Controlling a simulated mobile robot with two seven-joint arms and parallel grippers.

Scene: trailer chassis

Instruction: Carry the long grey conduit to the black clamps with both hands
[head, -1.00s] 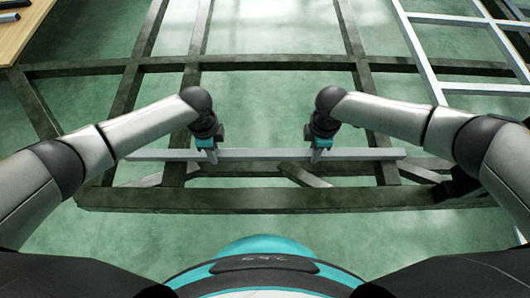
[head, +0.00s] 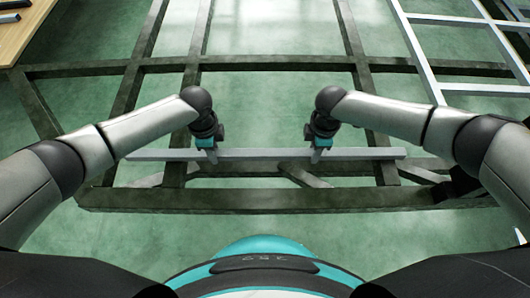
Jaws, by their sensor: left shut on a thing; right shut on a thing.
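The long grey conduit (head: 265,154) lies level from left to right in the head view, in front of me and over the dark chassis frame. My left gripper (head: 211,156) is shut on the conduit left of its middle. My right gripper (head: 316,156) is shut on it right of its middle. Both ends of the conduit stick out well beyond the grippers. I cannot make out the black clamps for certain in this view.
The dark chassis beams (head: 270,199) cross below and beyond the conduit. A light grey frame (head: 480,89) stands at the upper right. A wooden table (head: 22,40) with dark and grey bars on it is at the upper left. Green floor shows between the beams.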

